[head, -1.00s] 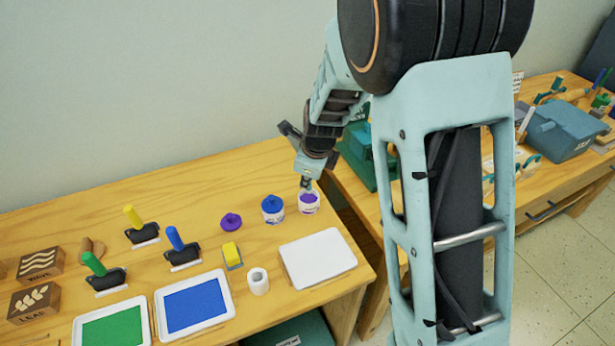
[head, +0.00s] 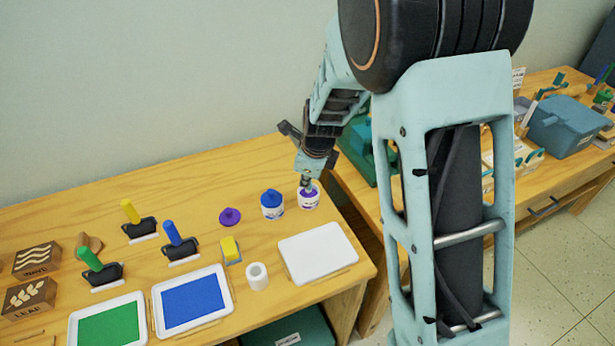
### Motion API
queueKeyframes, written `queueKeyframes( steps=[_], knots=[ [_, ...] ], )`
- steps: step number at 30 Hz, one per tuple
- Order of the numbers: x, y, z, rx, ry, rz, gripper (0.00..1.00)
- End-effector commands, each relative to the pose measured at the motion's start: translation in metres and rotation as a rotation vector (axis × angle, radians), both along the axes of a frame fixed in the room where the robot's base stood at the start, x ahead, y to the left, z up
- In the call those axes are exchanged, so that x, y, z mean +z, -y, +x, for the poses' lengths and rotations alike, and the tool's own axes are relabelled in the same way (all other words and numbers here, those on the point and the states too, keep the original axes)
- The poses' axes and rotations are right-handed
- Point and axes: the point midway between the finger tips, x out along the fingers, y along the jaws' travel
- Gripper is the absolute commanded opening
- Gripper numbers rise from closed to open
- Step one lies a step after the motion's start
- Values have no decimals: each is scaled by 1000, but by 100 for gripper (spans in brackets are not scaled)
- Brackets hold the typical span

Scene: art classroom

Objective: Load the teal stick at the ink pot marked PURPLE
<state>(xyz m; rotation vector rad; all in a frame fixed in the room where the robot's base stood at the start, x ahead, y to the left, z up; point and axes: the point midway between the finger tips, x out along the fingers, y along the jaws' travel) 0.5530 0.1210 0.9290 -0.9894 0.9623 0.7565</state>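The ink pot (head: 309,202) with a purple label and purple ink stands open near the right end of the left bench. Its label is too small to read. My gripper (head: 306,184) points down directly over the pot's mouth, with its tip at or just inside the rim. The fingers are small and partly hidden, so I cannot tell what they hold. I cannot make out a teal stick apart from the pale teal parts of my arm. A purple lid (head: 230,216) lies on the bench to the left.
A blue-lidded pot (head: 272,205) stands close left of the open pot. A white tray (head: 318,253), a white roll (head: 257,276) and a yellow block (head: 231,249) lie in front. Blue (head: 192,301) and green (head: 108,324) ink trays and several handled tools are further left. The bench behind is clear.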

Motion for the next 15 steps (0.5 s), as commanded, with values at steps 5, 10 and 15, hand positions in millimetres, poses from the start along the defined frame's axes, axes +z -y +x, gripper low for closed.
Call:
queueKeyframes(
  steps=[5,10,15],
  knots=[
    [-2,0,0,0,0,0,0],
    [-4,0,0,0,0,0,0],
    [-6,0,0,0,0,0,0]
  ],
)
